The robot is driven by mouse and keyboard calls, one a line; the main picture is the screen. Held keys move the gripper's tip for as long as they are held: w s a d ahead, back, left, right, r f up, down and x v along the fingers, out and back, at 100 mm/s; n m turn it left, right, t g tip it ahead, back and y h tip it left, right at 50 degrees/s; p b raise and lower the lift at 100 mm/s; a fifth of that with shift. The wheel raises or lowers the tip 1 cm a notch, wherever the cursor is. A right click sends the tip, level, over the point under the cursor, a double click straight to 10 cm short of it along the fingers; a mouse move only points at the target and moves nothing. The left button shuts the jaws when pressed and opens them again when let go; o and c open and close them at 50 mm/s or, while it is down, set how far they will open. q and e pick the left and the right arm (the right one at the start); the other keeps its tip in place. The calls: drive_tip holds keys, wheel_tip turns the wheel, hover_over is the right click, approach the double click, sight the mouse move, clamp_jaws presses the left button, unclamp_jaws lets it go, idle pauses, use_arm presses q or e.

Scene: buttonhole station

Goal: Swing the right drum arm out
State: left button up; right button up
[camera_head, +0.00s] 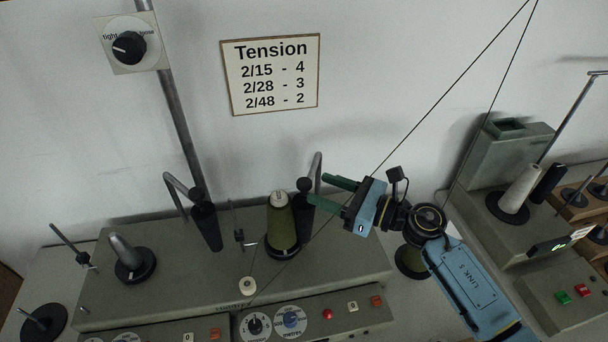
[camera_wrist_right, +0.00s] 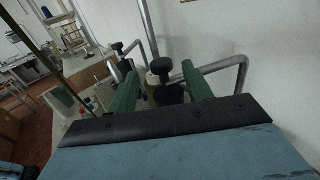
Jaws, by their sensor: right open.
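The right drum arm (camera_head: 317,162) is a bent grey tube with a black knob (camera_head: 304,185) over a black drum (camera_head: 302,222), just right of an olive thread cone (camera_head: 280,228). My right gripper (camera_head: 318,189) comes in from the right with its green fingers apart and empty, close to the tube and knob. In the right wrist view the knob (camera_wrist_right: 161,67) and drum (camera_wrist_right: 170,96) show between the open fingers, with the tube (camera_wrist_right: 228,68) running off to the right. I cannot tell whether a finger touches them. My left gripper is out of view.
The left drum arm (camera_head: 176,184) with its black drum (camera_head: 206,228) stands left of the olive cone. A thin grey pole (camera_head: 178,100) rises behind. A neighbouring machine (camera_head: 510,150) with a white cone (camera_head: 522,188) stands at right. The wall carries a tension sign (camera_head: 270,75).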

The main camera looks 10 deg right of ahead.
sight(309, 184)
drive_tip(key=x, duration=0.4)
drive_tip(key=shift+w+a+r+p, duration=0.1)
drive_tip(key=shift+w+a+p, duration=0.05)
drive_tip(key=shift+p, duration=0.2)
drive_tip(key=shift+w+a, duration=0.35)
drive_tip(key=shift+a, duration=0.1)
use_arm(q)
drive_tip(key=shift+w+r, duration=0.65)
drive_tip(key=shift+w, duration=0.2)
drive_tip(key=shift+s, duration=0.1)
use_arm(e)
drive_tip(key=shift+c, duration=0.8)
use_arm(q)
drive_tip(key=shift+s, duration=0.15)
use_arm(e)
clamp_jaws()
